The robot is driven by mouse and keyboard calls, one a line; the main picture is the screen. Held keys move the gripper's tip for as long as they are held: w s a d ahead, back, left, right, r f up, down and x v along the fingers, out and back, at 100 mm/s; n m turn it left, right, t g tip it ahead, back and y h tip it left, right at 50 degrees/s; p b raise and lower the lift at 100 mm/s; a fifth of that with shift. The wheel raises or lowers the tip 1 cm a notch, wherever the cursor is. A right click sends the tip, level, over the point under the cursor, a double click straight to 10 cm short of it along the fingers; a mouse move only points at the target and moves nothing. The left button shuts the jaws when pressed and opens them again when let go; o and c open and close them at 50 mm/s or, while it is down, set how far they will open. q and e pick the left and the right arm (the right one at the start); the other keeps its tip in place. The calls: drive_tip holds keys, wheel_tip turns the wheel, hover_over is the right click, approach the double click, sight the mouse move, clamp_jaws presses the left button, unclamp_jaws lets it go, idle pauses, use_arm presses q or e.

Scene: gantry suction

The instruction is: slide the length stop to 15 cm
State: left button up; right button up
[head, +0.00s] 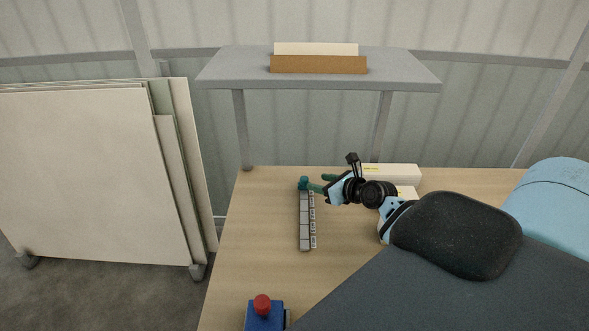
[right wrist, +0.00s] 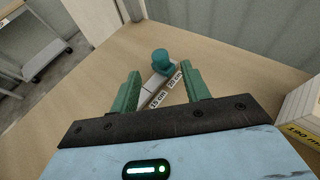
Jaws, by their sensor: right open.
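The length stop is a teal block with a round knob (head: 304,184) at the far end of a grey ruled rail (head: 305,222) on the wooden table. In the right wrist view the stop (right wrist: 162,62) sits at the 20 cm label, and the rail's 15 cm label (right wrist: 158,99) lies nearer. My right gripper (head: 322,183) is open, with its green fingers apart. In the right wrist view the gripper (right wrist: 160,92) has one finger on each side of the rail, with the stop just beyond the fingertips. My left gripper is not in view.
White boxes (head: 392,173) stand behind and right of my right gripper. A blue box with a red button (head: 265,311) is at the near left of the table (head: 250,265). A grey shelf (head: 318,82) rises behind. Pale panels (head: 95,175) stand at the left.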

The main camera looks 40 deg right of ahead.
sight(305, 179)
drive_tip(key=shift+w, duration=0.15)
drive_tip(key=shift+b+x, duration=0.3)
drive_tip(key=shift+x, duration=0.5)
drive_tip(key=b+x, duration=0.1)
drive_tip(key=x, duration=0.3)
drive_tip(key=shift+w+f, duration=0.15)
drive_tip(key=shift+f, duration=0.05)
drive_tip(key=shift+w+f+b, duration=0.15)
drive_tip(key=shift+w+b, duration=0.15)
drive_tip(key=shift+w, duration=0.45)
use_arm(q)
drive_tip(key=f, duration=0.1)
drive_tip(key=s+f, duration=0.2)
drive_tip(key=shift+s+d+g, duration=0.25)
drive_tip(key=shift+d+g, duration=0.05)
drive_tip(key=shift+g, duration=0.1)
use_arm(e)
drive_tip(key=shift+c, duration=0.3)
clamp_jaws()
